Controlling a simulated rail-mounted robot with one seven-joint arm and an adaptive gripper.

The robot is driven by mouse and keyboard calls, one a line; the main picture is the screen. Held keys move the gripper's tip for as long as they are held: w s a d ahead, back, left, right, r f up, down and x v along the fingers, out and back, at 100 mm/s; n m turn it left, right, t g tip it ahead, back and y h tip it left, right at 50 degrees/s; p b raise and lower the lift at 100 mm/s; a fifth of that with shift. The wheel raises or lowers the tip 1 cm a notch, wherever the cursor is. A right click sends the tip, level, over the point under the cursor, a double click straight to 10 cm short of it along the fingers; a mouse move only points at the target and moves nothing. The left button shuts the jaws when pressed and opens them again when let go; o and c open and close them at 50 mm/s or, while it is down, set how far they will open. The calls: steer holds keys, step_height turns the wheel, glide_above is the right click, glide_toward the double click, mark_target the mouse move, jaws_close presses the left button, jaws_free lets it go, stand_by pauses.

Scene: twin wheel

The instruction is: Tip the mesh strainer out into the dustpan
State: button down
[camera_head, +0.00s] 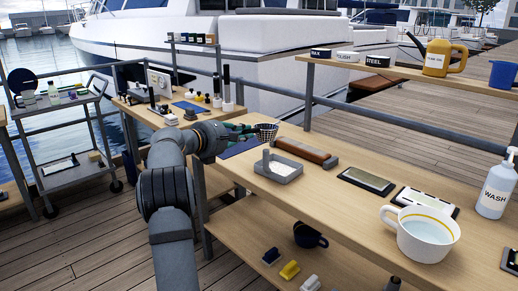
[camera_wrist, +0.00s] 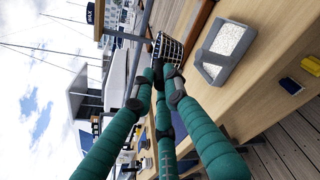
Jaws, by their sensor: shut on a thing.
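The mesh strainer (camera_head: 266,132) is a small dark basket with an open mesh, held in the air over the workbench. It looks roughly upright; its contents cannot be made out. It also shows in the wrist view (camera_wrist: 170,48) at the fingertips. My gripper (camera_head: 246,132), with green fingers, is shut on its near side; the fingers meet there in the wrist view (camera_wrist: 162,70). A grey shallow tray, seemingly the dustpan (camera_head: 283,178), sits on the bench to the right of and below the strainer. Its pale speckled inside shows in the wrist view (camera_wrist: 229,40).
A brown block (camera_head: 305,150) lies behind the dustpan. Sharpening stones (camera_head: 368,180), a large white cup (camera_head: 428,245) and a wash bottle (camera_head: 495,190) stand farther right. Small bottles stand on the bench at back left (camera_head: 228,95). Bare bench lies in front of the stones.

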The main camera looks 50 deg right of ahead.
steer(key=b, duration=0.2)
steer(key=shift+a+f+h+b, duration=0.2)
steer(key=shift+f+h+b, duration=0.1)
steer(key=shift+f+b, duration=0.1)
steer(key=shift+s+a+r+h+b, duration=0.15)
steer(key=shift+h+b, duration=0.25)
steer(key=shift+b, duration=0.95)
